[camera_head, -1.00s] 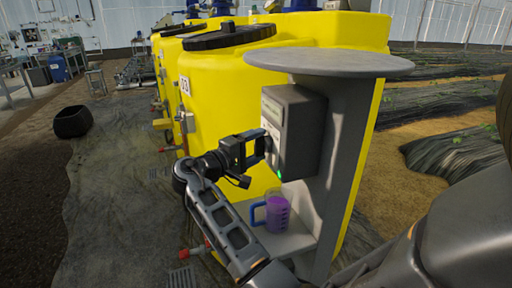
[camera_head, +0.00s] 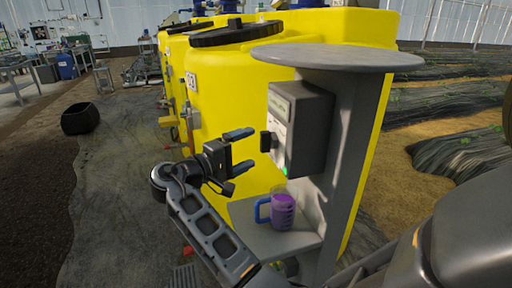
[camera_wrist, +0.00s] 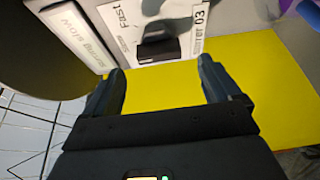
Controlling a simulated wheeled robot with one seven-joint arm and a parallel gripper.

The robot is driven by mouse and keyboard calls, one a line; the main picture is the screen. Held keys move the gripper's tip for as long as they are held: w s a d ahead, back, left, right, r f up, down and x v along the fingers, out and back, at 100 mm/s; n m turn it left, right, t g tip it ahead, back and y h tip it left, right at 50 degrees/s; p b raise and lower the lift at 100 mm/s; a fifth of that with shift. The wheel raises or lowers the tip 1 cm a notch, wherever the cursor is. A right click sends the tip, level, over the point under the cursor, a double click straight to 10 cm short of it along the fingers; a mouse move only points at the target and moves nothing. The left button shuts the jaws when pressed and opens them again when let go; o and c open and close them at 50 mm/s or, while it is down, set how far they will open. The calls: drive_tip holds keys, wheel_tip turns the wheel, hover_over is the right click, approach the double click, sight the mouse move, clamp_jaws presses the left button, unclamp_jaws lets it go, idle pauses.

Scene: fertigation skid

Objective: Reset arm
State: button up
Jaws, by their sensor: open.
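My gripper (camera_head: 246,150) is open and empty, held to the left of a grey control box (camera_head: 308,130) on a grey stand. A black knob (camera_head: 266,141) sticks out of the box's face, apart from my fingers, and a green light glows at the box's lower edge. In the wrist view my two fingers (camera_wrist: 162,88) are spread wide. Beyond them is the panel (camera_wrist: 190,20) with the words "Fast", "Stirrer 03" and "strong slow", and the black knob (camera_wrist: 157,45) on it.
A jug with a blue handle and purple liquid (camera_head: 283,211) stands on the lower shelf (camera_head: 262,240). A round grey top (camera_head: 338,56) overhangs the box. Yellow tanks (camera_head: 225,85) stand close behind. A dark pot (camera_head: 80,119) is on the floor at left, with open floor around it.

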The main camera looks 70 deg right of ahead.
drive_tip(key=shift+v, duration=0.9)
